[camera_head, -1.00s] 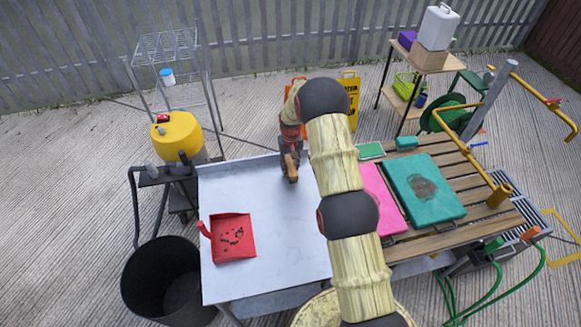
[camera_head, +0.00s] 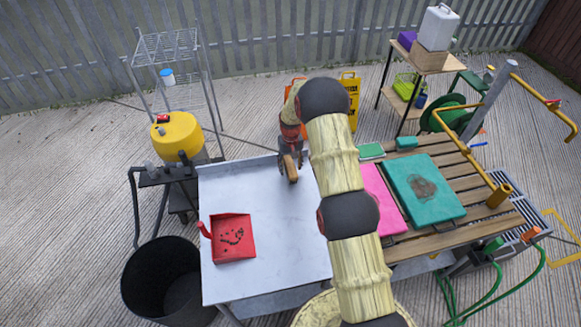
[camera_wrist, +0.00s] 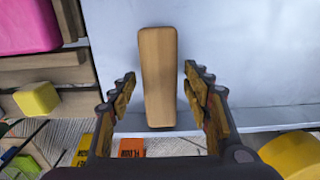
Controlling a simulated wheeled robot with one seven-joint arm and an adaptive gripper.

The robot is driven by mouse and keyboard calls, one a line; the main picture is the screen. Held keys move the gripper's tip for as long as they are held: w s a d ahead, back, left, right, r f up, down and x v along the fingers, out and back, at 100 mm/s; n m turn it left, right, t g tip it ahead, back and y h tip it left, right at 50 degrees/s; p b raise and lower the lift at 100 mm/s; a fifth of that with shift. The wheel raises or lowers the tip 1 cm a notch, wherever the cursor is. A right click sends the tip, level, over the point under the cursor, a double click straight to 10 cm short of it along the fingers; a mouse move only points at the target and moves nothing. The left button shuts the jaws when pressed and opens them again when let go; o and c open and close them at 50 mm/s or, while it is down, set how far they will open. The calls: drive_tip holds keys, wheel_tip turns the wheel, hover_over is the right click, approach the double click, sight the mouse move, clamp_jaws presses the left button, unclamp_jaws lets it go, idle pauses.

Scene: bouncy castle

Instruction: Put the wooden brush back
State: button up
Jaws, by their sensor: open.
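The wooden brush (camera_head: 291,171) is a tan block near the back edge of the pale grey table (camera_head: 235,185). In the wrist view the wooden brush (camera_wrist: 158,75) lies lengthwise, its near end between my fingers. My gripper (camera_head: 290,165) is at the table's back edge by the brush. In the wrist view my gripper (camera_wrist: 158,88) is open, with a gap on each side of the brush and neither finger touching it. The underside of the brush is hidden.
A red dustpan (camera_head: 233,240) with dark bits lies at the table's front left. A slatted wooden table (camera_head: 470,185) on the right holds a pink pad (camera_head: 383,205) and a teal pad (camera_head: 424,187). A black bin (camera_head: 150,262) stands at the left. The table's middle is clear.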

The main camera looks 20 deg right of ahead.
wheel_tip(320, 180, up, 12)
drive_tip(key=p, duration=0.1)
wheel_tip(320, 180, up, 16)
drive_tip(key=t, duration=0.1)
hover_over(291, 165)
drive_tip(key=s+a, duration=0.5)
drive_tip(key=s, duration=0.1)
drive_tip(key=s+a+r+n+t, duration=0.15)
drive_tip(key=s+a+r, duration=0.25)
drive_tip(key=s+r, duration=0.8)
drive_tip(key=s+a+r+t, duration=0.1)
drive_tip(key=s+a+r, duration=0.1)
drive_tip(key=s, duration=1)
drive_tip(key=s+a+r+t, duration=0.2)
drive_tip(key=s+a+r, duration=0.1)
drive_tip(key=s, duration=0.9)
drive_tip(key=shift+a+n, duration=0.35)
drive_tip(key=shift+a, duration=0.05)
wheel_tip(291, 165, down, 5)
drive_tip(key=b, duration=0.4)
drive_tip(key=shift+b, duration=0.35)
